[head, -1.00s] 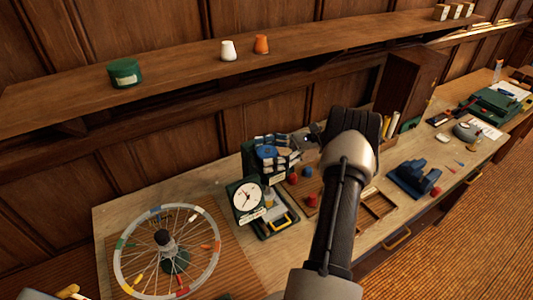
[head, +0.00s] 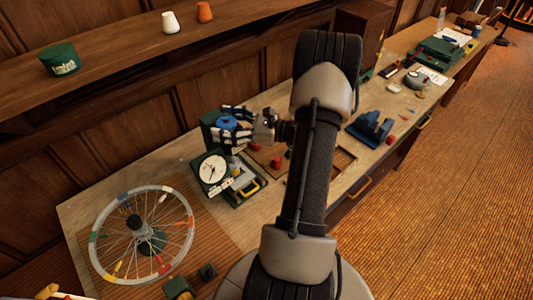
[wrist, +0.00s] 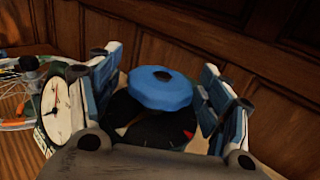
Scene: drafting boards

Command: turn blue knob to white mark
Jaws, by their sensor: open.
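A red mark and a pale yellowish mark show on the plate's near part; I cannot make out a clearly white mark. My gripper (wrist: 160,66) is open, with one blue-and-white padded finger on each side of the knob. Gaps show between the knob and both fingers. In the head view the knob (head: 227,123) sits on a dark green box, partly covered by my gripper (head: 236,125).
A white-faced gauge (head: 212,168) stands close to the knob, beside the left finger in the wrist view. A spoked wheel (head: 98,262) lies at the left. A wooden tray with red pieces is right of the knob. A wood-panelled wall and shelf (head: 110,72) are behind.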

